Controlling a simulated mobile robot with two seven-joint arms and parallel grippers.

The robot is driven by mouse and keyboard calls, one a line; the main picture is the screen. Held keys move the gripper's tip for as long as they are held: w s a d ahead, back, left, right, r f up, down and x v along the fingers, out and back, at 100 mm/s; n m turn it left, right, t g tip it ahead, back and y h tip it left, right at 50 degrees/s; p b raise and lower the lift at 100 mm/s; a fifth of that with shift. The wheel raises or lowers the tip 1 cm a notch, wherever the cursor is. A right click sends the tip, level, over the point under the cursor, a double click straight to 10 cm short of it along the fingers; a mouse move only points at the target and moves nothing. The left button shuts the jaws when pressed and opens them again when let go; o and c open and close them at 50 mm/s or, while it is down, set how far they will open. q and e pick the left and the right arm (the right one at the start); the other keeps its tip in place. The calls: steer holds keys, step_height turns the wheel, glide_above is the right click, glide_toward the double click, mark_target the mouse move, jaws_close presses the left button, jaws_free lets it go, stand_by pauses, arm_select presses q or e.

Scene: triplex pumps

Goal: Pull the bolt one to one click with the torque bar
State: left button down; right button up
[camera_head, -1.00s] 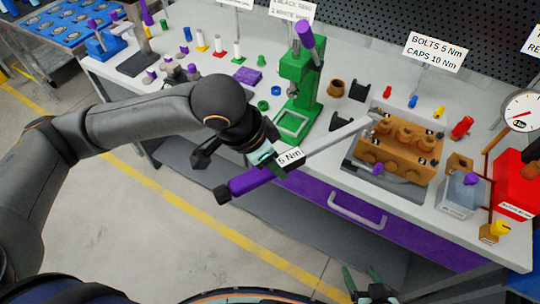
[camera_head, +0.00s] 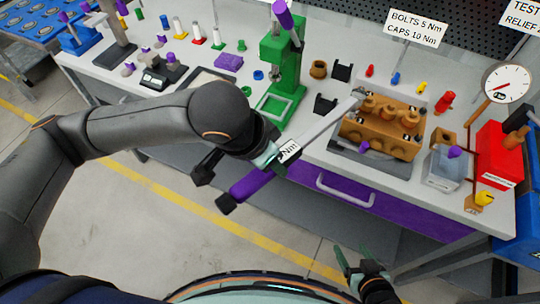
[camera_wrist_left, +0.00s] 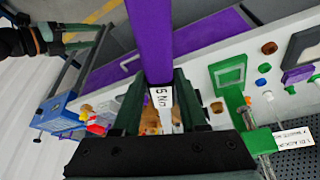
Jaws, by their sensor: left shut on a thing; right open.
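The torque bar has a purple handle (camera_head: 250,185), a grey shaft (camera_head: 325,122) and a white label. My left gripper (camera_head: 270,158) is shut on it near where handle and shaft meet; the left wrist view shows the purple handle (camera_wrist_left: 150,40) between its fingers (camera_wrist_left: 158,100). The shaft's far end reaches the upper left corner of the brown pump block (camera_head: 385,135). Whether it sits on a bolt there is too small to tell. The block carries several round brown parts. My right gripper (camera_head: 355,262) is open and empty, low in front of the bench.
A green press (camera_head: 282,70) stands left of the pump block. A clear box (camera_head: 447,168), a red unit (camera_head: 497,155) and a gauge (camera_head: 507,84) are to its right. The purple drawer (camera_head: 370,208) lies below the bar. A sign (camera_head: 415,28) reads bolts 5 Nm, caps 10 Nm.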

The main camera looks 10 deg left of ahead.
arm_select(q)
steer(key=shift+r, duration=0.15)
steer(key=shift+r, duration=2.9)
